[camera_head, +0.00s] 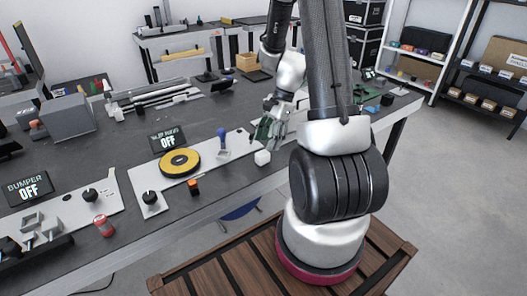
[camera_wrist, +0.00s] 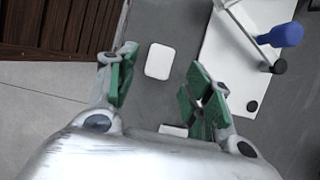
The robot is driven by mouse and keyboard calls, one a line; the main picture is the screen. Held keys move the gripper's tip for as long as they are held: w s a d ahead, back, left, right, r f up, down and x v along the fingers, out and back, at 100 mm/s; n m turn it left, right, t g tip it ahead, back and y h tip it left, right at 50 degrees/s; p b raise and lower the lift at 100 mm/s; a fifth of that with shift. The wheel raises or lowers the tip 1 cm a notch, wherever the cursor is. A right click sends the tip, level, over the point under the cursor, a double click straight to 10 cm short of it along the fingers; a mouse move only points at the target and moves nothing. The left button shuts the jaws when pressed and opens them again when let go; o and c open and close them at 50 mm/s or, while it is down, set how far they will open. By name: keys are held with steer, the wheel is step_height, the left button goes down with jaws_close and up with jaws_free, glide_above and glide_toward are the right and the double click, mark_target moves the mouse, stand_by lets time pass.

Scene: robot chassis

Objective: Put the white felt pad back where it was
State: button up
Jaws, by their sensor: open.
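The white felt pad (camera_wrist: 160,61) looks like a small rounded square in the wrist view. It lies on the dark tabletop, beside and apart from a white plate (camera_wrist: 226,45). In the head view it is the small white block (camera_head: 262,158) near the table's front edge. My gripper (camera_wrist: 158,88) is open, with a green-lined finger at each side of the picture. The pad shows beyond the fingertips, in line with the gap between them, and nothing is seen held. In the head view my gripper (camera_head: 270,130) is above the table, close behind the pad.
A blue-handled tool (camera_head: 222,136) stands on the white plate, and its handle shows in the wrist view (camera_wrist: 280,35). A yellow and black disc (camera_head: 179,163), an orange-topped block (camera_head: 194,187) and a black knob (camera_head: 150,198) are further left. Dark tabletop surrounds the pad.

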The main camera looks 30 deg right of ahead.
steer(key=s+a+r+n+t+h, duration=0.1)
steer(key=s+r+n, duration=0.25)
steer(key=r, duration=0.55)
steer(key=s+a+r+n+h, duration=0.15)
steer(key=r+n, duration=0.25)
steer(key=r, duration=0.5)
steer(key=s+a+r+n+t+h, duration=0.1)
steer(key=s+r+n, duration=0.2)
steer(key=s+n, duration=0.2)
steer(key=s+a+r+n+t+h, duration=0.1)
steer(key=s+r+n+t, duration=0.1)
steer(key=s+r+n, duration=0.2)
steer(key=s+n, duration=0.1)
steer(key=s, duration=0.1)
steer(key=shift+s+a+t, duration=0.3)
steer(key=shift+a, duration=0.1)
